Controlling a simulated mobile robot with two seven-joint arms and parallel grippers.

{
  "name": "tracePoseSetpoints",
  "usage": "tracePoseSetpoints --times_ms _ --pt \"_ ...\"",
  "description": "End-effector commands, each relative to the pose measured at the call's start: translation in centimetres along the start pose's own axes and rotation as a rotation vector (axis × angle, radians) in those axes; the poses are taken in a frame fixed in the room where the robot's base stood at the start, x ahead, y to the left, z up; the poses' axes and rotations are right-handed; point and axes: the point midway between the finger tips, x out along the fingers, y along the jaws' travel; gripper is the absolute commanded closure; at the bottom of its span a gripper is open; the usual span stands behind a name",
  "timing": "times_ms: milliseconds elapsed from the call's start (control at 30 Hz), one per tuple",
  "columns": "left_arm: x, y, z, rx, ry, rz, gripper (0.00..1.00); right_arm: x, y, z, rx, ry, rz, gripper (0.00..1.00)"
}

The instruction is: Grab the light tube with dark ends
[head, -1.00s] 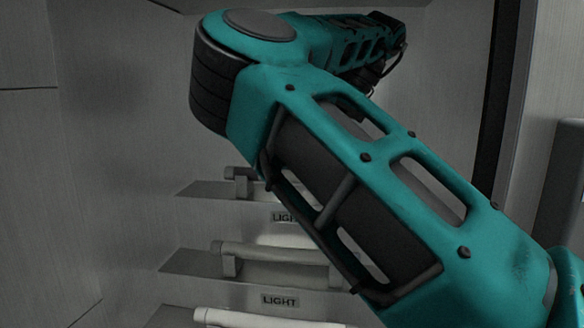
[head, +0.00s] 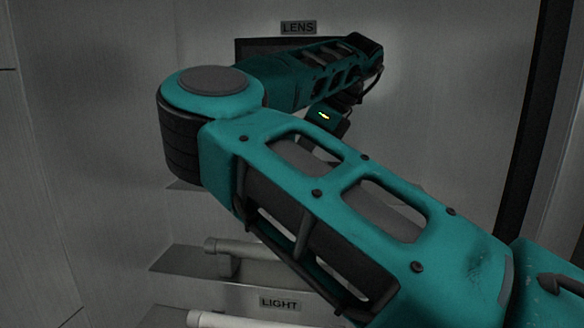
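A pale tube (head: 255,249) lies across supports on a shelf at lower middle in the head view. A second pale tube (head: 235,320) lies on the shelf below it, cut by the bottom edge. My arm hides their right parts, and I cannot make out dark ends on either. My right arm comes in from the right and crosses in front of the shelves. A small dark wrist or hand part with a yellow light shows behind it, higher than the tubes, but the fingers are hidden. My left gripper is not in view.
A LIGHT label (head: 280,304) is on the front below the upper visible tube. A LENS label (head: 298,27) is on the back wall above a dark panel (head: 255,44). Plain side walls and a dark vertical edge (head: 528,120) bound the space.

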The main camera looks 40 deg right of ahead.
Motion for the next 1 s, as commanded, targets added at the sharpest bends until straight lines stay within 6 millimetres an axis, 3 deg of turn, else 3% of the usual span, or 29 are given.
tracePoseSetpoints --times_ms 300,900,1000 --pt "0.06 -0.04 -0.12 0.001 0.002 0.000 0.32 0.47 0.00 0.02 0.000 -0.001 -0.001 0.42" --pt "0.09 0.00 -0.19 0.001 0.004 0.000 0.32 0.44 0.00 0.00 0.000 -0.001 -0.001 1.00" --pt "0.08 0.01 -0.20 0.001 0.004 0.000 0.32 0.42 -0.01 0.01 0.000 -0.002 -0.001 1.00"
